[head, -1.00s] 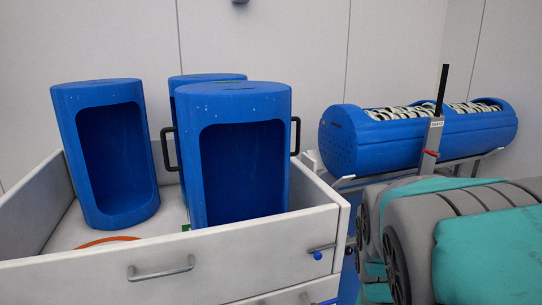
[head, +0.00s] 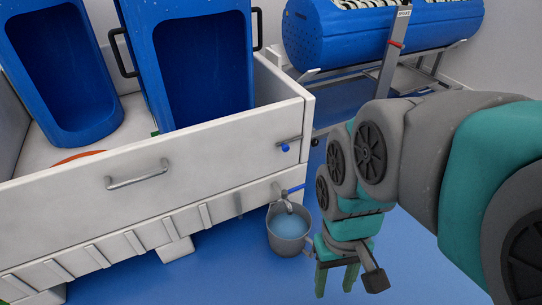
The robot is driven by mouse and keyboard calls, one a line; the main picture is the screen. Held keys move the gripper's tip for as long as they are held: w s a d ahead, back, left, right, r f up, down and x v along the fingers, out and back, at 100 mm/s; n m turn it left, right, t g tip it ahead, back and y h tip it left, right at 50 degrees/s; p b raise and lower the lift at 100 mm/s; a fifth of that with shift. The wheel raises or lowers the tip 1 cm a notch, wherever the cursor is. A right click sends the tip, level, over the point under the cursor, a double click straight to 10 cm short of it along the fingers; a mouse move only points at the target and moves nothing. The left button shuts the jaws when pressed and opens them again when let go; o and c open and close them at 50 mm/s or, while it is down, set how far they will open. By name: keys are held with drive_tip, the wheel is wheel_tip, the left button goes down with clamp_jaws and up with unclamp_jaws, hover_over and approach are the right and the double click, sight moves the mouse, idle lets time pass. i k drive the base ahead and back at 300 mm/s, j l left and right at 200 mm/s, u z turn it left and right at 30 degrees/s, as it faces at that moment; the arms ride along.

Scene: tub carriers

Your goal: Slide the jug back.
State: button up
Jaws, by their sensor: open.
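A grey jug (head: 287,246) stands on the blue floor under a small tap (head: 284,200) at the lower right corner of the white cabinet. Bluish liquid shows inside it, and a handle-like part sticks out on its right, toward my gripper. My gripper (head: 336,281) is open, with its two green fingers pointing down. In the picture it is just right of and below the jug; I see nothing between the fingers. Whether it touches the jug's handle I cannot tell.
The white cabinet (head: 75,195) has a drawer handle and holds blue tubs (head: 195,50). A second tap (head: 287,146) sits above the lower one. A blue cylinder (head: 370,38) rests on a metal stand behind. Blue floor (head: 215,275) is clear in front.

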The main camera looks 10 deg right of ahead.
sight(287, 235)
drive_tip(key=z, duration=1.65)
drive_tip(key=k+j, duration=0.2)
drive_tip(key=k, duration=0.3)
drive_tip(key=k+j, duration=0.15)
drive_tip(key=k, duration=0.35)
drive_tip(key=i, duration=0.5)
